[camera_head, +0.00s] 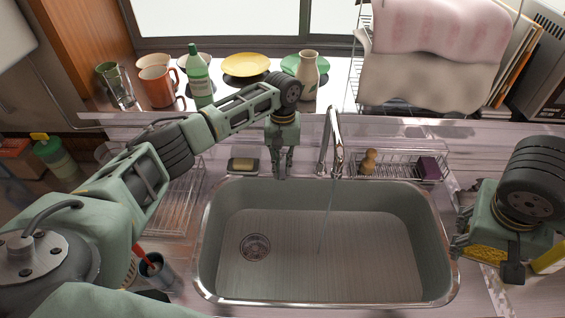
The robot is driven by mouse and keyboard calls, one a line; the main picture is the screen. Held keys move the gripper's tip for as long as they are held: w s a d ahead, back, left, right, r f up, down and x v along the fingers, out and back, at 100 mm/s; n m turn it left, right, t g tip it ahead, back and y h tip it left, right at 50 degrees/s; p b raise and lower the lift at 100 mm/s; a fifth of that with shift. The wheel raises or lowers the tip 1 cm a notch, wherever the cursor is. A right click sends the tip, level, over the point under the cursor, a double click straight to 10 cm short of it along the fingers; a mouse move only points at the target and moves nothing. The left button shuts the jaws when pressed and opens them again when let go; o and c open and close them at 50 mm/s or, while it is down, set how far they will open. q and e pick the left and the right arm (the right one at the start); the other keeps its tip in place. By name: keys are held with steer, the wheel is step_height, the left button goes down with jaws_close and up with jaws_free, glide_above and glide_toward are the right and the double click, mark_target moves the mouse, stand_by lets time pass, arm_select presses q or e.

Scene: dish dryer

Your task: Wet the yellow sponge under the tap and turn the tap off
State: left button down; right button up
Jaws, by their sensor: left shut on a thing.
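The tap (336,135) stands at the back of the sink (330,245), and a thin stream of water (325,220) falls from it. My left gripper (283,176) points down at the sink's back edge, left of the tap. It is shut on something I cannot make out. A small yellowish block (245,164), like a sponge or soap, lies on a dark dish left of it. My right gripper (460,240) is beside the sink's right rim, its jaws unclear. A grainy yellow patch (487,256) shows at it; I cannot tell whether this is a sponge.
A wire rack (398,170) with a brown item and a purple block is right of the tap. A green bottle (199,78), mugs, plates and a vase (308,76) line the back ledge. Cloths (430,80) hang at back right. The sink basin is empty apart from its drain.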

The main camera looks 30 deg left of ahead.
arm_select(q)
steer(key=c, duration=1.7)
jaws_free()
steer(key=r, duration=0.8)
steer(key=w+r, duration=0.1)
steer(key=r, duration=0.3)
steer(key=shift+w+a, duration=0.1)
steer(key=shift+a, duration=0.2)
